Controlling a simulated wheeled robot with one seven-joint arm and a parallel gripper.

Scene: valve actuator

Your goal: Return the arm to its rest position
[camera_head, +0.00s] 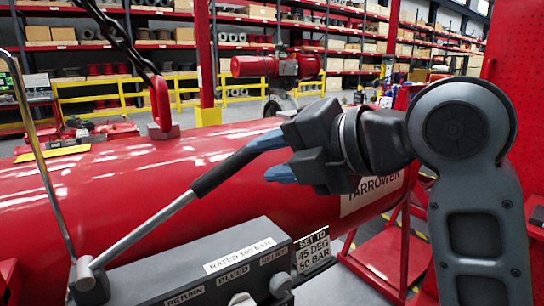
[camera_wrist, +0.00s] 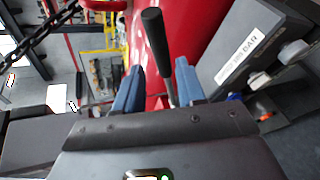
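My gripper (camera_head: 273,158) is open in the head view, its two blue fingers apart and pointing left. A pump lever with a grey rod (camera_head: 150,228) and black grip (camera_head: 222,172) slants up from a grey pump box (camera_head: 205,265). The grip's upper end lies close to the upper finger in the head view. In the wrist view, the lever's black grip (camera_wrist: 154,42) shows between the open fingers (camera_wrist: 160,85), with gaps on both sides. I cannot tell whether it touches a finger.
A large red cylinder (camera_head: 120,180) lies behind the pump box. A chain (camera_head: 118,35) hangs to a red lifting eye (camera_head: 160,103). A thin upright metal rod (camera_head: 40,150) stands at left. A red stand (camera_head: 385,250) is at right. Shelves and yellow railings are farther back.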

